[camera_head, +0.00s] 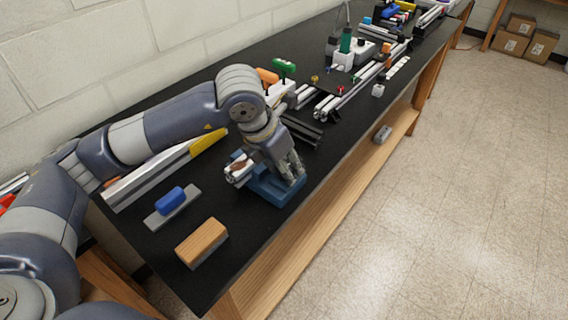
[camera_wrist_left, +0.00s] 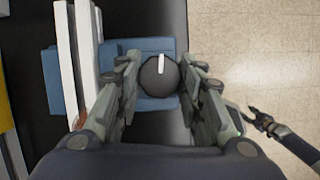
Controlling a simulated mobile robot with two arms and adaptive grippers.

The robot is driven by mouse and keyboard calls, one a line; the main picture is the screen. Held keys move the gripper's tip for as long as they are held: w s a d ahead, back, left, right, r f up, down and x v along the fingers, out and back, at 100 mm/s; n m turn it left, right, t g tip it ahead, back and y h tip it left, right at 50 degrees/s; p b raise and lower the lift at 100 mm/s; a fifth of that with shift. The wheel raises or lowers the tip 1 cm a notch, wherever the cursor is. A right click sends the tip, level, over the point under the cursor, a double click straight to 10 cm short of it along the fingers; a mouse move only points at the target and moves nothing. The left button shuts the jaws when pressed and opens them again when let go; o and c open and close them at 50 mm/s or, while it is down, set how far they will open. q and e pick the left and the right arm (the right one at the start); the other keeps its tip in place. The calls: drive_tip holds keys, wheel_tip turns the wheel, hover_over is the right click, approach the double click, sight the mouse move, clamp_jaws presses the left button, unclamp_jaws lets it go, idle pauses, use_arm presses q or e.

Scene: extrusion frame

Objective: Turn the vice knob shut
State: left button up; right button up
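The blue vice (camera_head: 272,189) stands near the front edge of the black bench; its blue body (camera_wrist_left: 152,103) also shows in the left wrist view. Its round dark knob (camera_wrist_left: 157,78), with a white mark toward the top of the picture, lies between the fingers of my left gripper (camera_wrist_left: 160,68). The fingers are close to both sides of the knob; whether they touch it is unclear. In the head view my left gripper (camera_head: 293,172) hides the knob. My right gripper (camera_wrist_left: 253,114) appears only in the left wrist view, at the right, away from the vice.
A wood-topped block (camera_head: 202,242) and a blue-handled grey plate (camera_head: 171,202) lie on the bench left of the vice. A long pale bar (camera_head: 150,178) lies behind. Dark profiles (camera_head: 302,131) lie beyond the vice. Open floor (camera_head: 440,200) is to the right.

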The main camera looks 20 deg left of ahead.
use_arm(q)
drive_tip(key=shift+f+m+b, duration=0.2)
drive_tip(key=shift+m+b, duration=0.3)
drive_tip(key=shift+b, duration=0.65)
drive_tip(key=shift+r+m+h+b, duration=0.15)
drive_tip(key=shift+m+h+b, duration=0.25)
drive_tip(key=shift+m+b, duration=0.3)
drive_tip(key=shift+r, duration=0.1)
drive_tip(key=o, duration=0.8)
drive_tip(key=shift+g, duration=0.3)
drive_tip(key=v, duration=1.2)
